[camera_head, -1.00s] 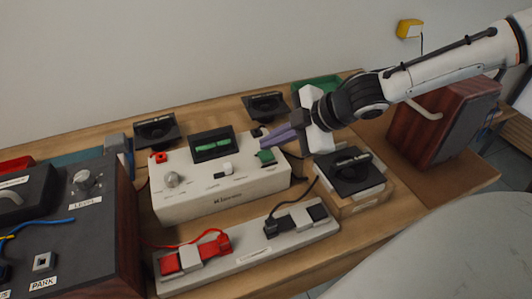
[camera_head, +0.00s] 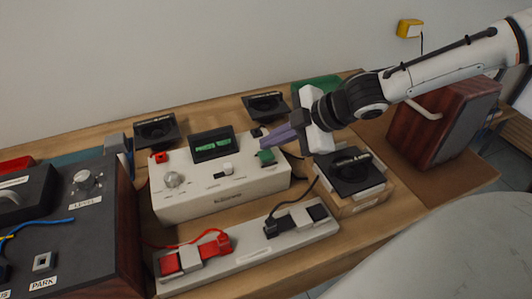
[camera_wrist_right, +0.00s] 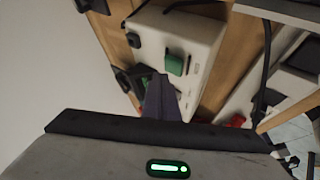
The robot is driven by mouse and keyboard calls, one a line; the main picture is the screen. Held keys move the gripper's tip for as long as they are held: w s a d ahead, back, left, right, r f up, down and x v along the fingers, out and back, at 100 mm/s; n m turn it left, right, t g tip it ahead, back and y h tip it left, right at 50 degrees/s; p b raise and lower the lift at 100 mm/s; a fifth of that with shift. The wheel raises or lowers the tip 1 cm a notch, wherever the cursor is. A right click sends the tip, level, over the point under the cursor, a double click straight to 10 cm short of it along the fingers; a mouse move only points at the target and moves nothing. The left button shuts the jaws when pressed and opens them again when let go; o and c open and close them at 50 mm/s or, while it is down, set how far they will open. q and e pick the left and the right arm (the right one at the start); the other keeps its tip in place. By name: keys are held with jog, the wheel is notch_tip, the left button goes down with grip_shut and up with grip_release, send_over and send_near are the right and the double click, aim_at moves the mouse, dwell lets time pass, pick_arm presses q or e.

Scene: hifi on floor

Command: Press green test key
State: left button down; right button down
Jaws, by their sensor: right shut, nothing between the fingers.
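The green test key (camera_head: 266,157) is a small green square on the right top of a white box (camera_head: 215,205) with knobs and a green-lit display (camera_head: 211,144). In the right wrist view the green key (camera_wrist_right: 174,65) sits just beyond the fingertips. My right gripper (camera_head: 264,144) has purple fingers, which are shut and empty. Its tips are close to the key, over its back edge in the head view; I cannot tell whether they touch it. The shut fingers also show in the right wrist view (camera_wrist_right: 160,82). My left gripper is out of view.
A power strip (camera_head: 250,250) with red and black plugs lies in front of the box. A black device on a stack (camera_head: 352,175) stands right of it, close under my right gripper. A wooden speaker (camera_head: 440,125) is farther right. A dark console (camera_head: 75,240) stands at left.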

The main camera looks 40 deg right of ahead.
aim_at(271, 156)
jog(key=shift+f+b, duration=0.35)
jog(key=shift+f, duration=0.1)
jog(key=shift+f+b, duration=0.5)
jog(key=shift+f, duration=0.05)
dwell(0.6)
dwell(0.3)
jog(key=shift+r+p, duration=1)
notch_tip(271, 156, up, 5)
jog(key=p, duration=0.5)
jog(key=shift+r, duration=0.1)
